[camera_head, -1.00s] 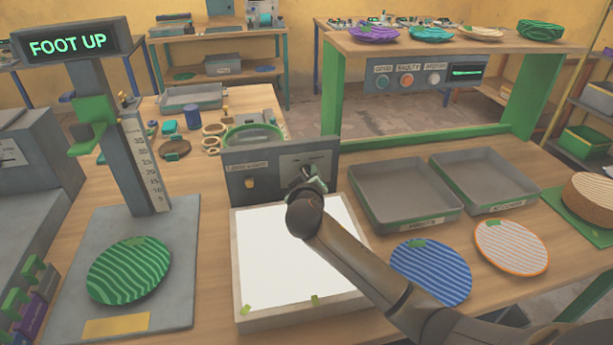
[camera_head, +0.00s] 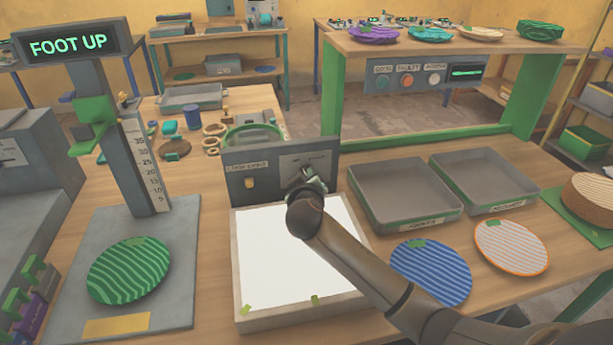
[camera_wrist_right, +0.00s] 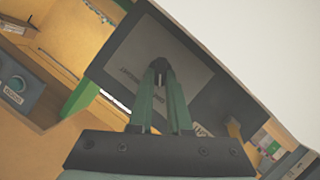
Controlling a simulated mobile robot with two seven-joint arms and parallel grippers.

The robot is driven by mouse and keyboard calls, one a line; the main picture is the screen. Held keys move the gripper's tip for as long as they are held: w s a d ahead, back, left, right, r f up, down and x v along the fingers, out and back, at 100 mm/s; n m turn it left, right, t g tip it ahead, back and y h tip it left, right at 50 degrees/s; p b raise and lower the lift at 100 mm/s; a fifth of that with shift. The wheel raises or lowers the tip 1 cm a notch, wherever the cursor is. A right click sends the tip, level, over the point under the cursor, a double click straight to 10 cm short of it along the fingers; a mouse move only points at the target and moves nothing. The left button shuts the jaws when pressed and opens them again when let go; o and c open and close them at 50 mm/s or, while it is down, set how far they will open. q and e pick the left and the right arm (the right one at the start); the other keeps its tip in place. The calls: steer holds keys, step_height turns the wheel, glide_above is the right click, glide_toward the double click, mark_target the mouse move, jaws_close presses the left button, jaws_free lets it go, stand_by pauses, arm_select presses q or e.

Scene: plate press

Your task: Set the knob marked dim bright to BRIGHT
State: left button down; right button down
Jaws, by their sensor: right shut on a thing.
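The grey panel (camera_head: 236,182) stands at the back of the white lit pad. A lighter plate (camera_head: 290,162) sits on its right half; in the right wrist view this plate (camera_wrist_right: 128,50) carries DIM and BRIGHT lettering. My right gripper (camera_head: 313,178) reaches the front of this plate. In the right wrist view my right gripper's fingers (camera_wrist_right: 159,70) are closed together over the plate, shut on the knob. The knob is mostly hidden between the fingertips, so I cannot read which word it points to. My left gripper is not in view.
The white pad (camera_head: 270,255) lies below my right arm. Two grey trays (camera_head: 375,212) and a blue striped plate (camera_head: 430,272) are to the right. A green striped plate (camera_head: 128,270) rests at the left.

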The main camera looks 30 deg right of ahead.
steer(key=shift+s+d+m+t+y+p, duration=0.1)
steer(key=shift+d+m+t+y+p, duration=0.15)
steer(key=shift+m+y+p, duration=1.15)
steer(key=shift+s+d+m+t+y+p, duration=0.1)
steer(key=shift+d+m+t+y+p, duration=0.2)
steer(key=shift+m+y+p, duration=0.85)
steer(key=shift+d+m+t+y+p, duration=0.25)
steer(key=shift+m+y+p, duration=0.5)
steer(key=shift+m+p, duration=1)
steer(key=shift+m+b, duration=0.4)
steer(key=shift+m, duration=0.1)
steer(key=c, duration=0.9)
jaws_free()
steer(key=shift+o, duration=0.2)
steer(key=v, duration=1.2)
steer(key=shift+s, duration=0.2)
